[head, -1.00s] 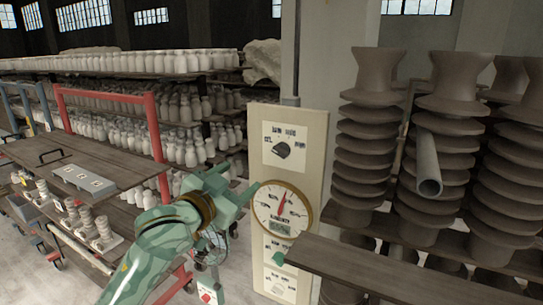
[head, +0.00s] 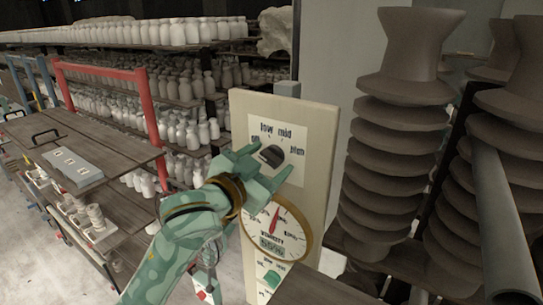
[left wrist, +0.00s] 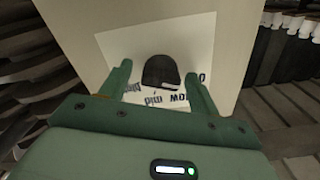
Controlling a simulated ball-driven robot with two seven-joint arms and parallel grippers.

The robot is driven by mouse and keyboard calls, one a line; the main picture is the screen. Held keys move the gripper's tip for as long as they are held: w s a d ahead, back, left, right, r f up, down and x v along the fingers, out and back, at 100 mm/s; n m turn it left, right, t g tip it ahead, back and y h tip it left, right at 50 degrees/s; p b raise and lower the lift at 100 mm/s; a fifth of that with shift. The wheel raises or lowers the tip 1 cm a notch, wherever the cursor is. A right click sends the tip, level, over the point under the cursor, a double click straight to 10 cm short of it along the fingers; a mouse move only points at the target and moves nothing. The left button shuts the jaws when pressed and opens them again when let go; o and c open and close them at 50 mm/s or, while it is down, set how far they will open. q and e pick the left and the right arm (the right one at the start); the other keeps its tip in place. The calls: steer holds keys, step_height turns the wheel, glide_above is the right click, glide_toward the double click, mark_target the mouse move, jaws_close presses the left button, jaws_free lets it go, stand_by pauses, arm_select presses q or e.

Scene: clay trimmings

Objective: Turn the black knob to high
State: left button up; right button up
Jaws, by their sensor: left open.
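The black knob (head: 271,155) sits on a white label plate near the top of the cream panel (head: 318,150). Printed words low, mid and high stand around it, with another at the left partly covered. I cannot tell exactly which mark it points to. My left gripper (head: 266,162) is open in front of the knob, one finger on each side of it. In the left wrist view the knob (left wrist: 160,70) stands between the two spread fingers, with gaps on both sides, and the words appear upside down. My right gripper is not in view.
Below the knob are a round gauge (head: 280,232) with a red needle and a green knob (head: 272,279). Tall ribbed brown stacks (head: 395,140) stand close on the right, with a grey pipe (head: 502,225). A cart (head: 125,150) stands left.

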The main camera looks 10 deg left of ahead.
arm_select(q)
steer(key=shift+s+a, duration=0.15)
steer(key=shift+s, duration=0.05)
steer(key=c, duration=1)
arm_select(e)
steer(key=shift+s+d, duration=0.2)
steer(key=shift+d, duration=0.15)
